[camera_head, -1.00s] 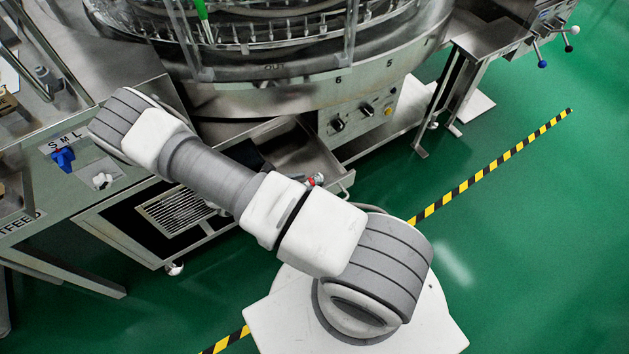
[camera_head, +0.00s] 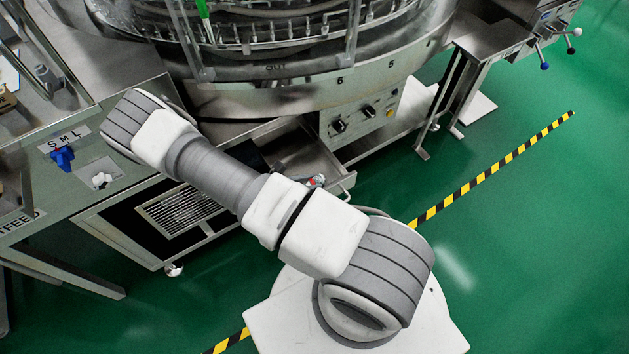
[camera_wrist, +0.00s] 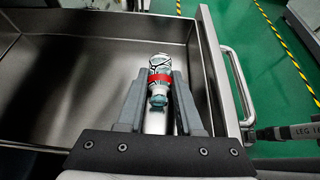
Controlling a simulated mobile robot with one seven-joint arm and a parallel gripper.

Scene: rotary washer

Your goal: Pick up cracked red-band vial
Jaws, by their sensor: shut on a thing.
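The red-band vial (camera_wrist: 160,75) is a small clear, pale bluish vial with a red band around it. In the wrist view it sits between the two fingers of my gripper (camera_wrist: 160,86), which is shut on it. The grip is near the right wall of an open metal drawer (camera_wrist: 75,85). I cannot tell whether the vial touches the drawer floor. Cracks are hard to make out at this size.
The drawer's handle (camera_wrist: 238,85) is on its right side. Above the drawer in the head view is the round washer machine (camera_head: 290,95) with a control panel (camera_head: 365,120). A side cabinet with a blue knob (camera_head: 63,157) stands left. Green floor (camera_head: 540,220) is open at right.

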